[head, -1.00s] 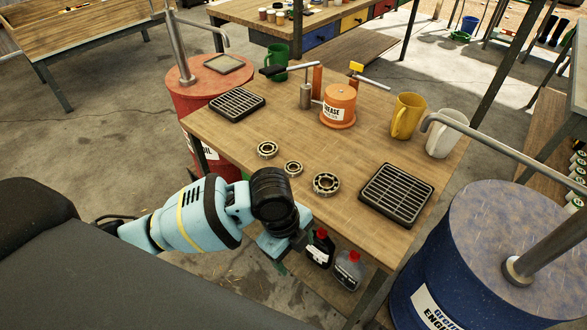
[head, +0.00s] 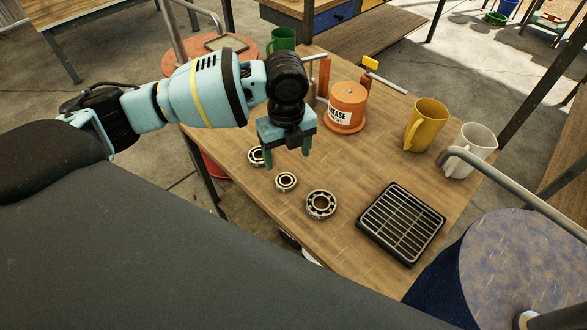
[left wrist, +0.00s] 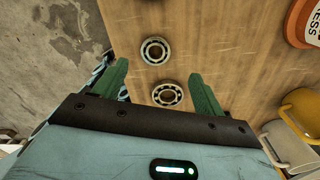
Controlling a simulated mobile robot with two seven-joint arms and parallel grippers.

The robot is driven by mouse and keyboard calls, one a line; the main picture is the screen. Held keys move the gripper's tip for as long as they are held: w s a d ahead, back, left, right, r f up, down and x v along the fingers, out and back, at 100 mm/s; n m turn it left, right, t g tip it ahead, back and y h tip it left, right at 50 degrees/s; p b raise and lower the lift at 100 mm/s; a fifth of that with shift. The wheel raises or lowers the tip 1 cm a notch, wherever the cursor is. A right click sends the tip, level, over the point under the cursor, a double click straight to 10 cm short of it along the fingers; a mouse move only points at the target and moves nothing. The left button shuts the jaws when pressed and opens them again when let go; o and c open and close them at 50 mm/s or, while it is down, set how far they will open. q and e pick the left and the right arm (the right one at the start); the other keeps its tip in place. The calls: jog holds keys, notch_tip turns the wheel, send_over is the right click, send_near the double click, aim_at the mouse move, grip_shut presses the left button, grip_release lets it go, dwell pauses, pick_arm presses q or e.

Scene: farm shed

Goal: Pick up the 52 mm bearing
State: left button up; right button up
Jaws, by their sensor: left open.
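Three metal ring bearings lie flat in a row along the near left edge of the wooden table: a far one (head: 257,156), a small middle one (head: 286,181) and the largest near one (head: 320,204). No size marking is readable, so I cannot tell which is 52 mm. My left gripper (head: 287,156) is open and empty, pointing down above the far and middle bearings and partly covering the far one. In the left wrist view, one bearing (left wrist: 155,50) lies ahead of the green fingers and another bearing (left wrist: 167,95) appears between them. My right gripper is out of view.
An orange grease pot (head: 347,107), a yellow mug (head: 427,125) and a white mug (head: 476,143) stand farther back on the table. A black grate (head: 401,223) lies right of the bearings. A blue drum (head: 520,265) stands at lower right. The wood between bearings and mugs is clear.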

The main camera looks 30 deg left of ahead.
aim_at(286, 184)
pick_arm(q)
jog(key=shift+s+f, duration=0.2)
jog(key=shift+f, duration=0.4)
jog(key=shift+s+f, duration=0.15)
jog(key=shift+f, duration=0.45)
jog(key=shift+w+f, duration=0.1)
jog(key=shift+f, duration=0.45)
notch_tip(286, 184, down, 4)
jog(key=shift+a+f, duration=0.1)
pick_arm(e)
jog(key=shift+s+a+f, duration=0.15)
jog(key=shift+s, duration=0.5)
